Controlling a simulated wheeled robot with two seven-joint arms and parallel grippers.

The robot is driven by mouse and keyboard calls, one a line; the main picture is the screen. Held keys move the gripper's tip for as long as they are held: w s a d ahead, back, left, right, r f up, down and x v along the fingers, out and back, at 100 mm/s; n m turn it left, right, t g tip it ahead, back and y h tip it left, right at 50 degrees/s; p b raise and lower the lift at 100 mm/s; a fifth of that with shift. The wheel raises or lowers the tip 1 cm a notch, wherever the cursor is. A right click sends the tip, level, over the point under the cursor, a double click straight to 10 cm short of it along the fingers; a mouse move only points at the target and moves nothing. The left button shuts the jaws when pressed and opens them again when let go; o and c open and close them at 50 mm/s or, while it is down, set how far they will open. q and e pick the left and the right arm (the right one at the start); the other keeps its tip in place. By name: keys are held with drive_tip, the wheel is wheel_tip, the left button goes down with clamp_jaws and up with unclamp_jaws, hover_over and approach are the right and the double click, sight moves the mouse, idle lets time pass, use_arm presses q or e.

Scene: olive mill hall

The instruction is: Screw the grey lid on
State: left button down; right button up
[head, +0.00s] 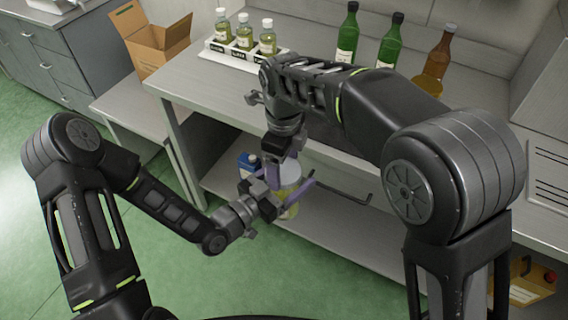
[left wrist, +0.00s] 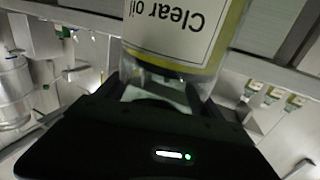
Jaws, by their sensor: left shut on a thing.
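A jar of yellow oil (head: 291,174) is held upright in front of the workbench, partly hidden by my grippers. Its white "Clear oil" label (left wrist: 170,32) appears upside down in the left wrist view. My right gripper (head: 286,162) points down from above at the top of the jar. I cannot make out the grey lid; the jar's top is hidden there.
A white rack with small labelled bottles (head: 244,38) stands on the workbench (head: 208,92). Green bottles (head: 347,34) and a brown bottle (head: 434,70) stand further right. A blue container (head: 248,163) is on the lower shelf (head: 335,232). An open cardboard box (head: 160,48) sits at the left.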

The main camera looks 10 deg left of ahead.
drive_tip(key=o, duration=0.4)
drive_tip(key=shift+s+a, duration=0.1)
drive_tip(key=shift+s, duration=0.05)
drive_tip(key=shift+r, duration=2.25)
drive_tip(key=shift+c, duration=0.4)
